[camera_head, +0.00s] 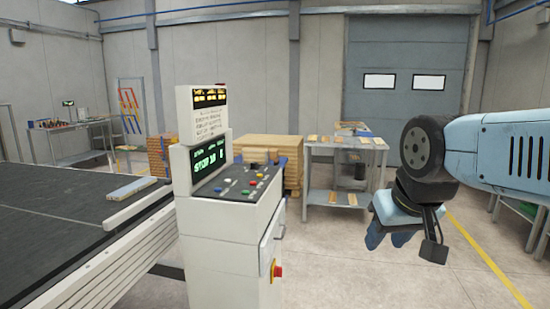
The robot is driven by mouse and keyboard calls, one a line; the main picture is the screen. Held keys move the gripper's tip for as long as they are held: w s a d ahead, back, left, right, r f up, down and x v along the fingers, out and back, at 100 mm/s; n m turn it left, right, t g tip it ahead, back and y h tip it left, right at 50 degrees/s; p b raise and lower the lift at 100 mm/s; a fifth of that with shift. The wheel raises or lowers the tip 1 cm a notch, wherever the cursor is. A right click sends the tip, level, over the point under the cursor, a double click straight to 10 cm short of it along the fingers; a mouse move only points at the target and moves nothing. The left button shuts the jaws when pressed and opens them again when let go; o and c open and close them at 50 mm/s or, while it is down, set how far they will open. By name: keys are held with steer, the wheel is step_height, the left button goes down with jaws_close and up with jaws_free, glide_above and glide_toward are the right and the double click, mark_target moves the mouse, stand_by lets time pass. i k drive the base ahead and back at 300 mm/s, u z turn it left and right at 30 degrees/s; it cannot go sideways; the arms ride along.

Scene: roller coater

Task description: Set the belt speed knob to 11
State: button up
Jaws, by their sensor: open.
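The control panel (236,178) is the dark sloped top of a white console left of centre. It carries several small red, white, green and blue controls. I cannot tell which one is the belt speed knob, and no scale can be read. A black display (208,158) beside the panel shows green text, seemingly "STOP 10" and another digit. My gripper (388,237) hangs at the right of the view, well to the right of the console and touching nothing. Its blue fingers point down and are open and empty.
A dark conveyor belt (60,225) with a board (132,188) on it lies left of the console. A red emergency button (277,270) juts from the console's right side. A metal table (345,143) and stacked wood (268,147) stand behind. Floor between console and gripper is clear.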

mark_target(253, 165)
steer(key=z, duration=0.15)
steer(key=i, duration=1.8)
steer(key=u, duration=0.65)
steer(key=k, duration=0.9)
steer(key=u, duration=0.25)
steer(key=i, duration=0.85)
steer(key=z, duration=0.1)
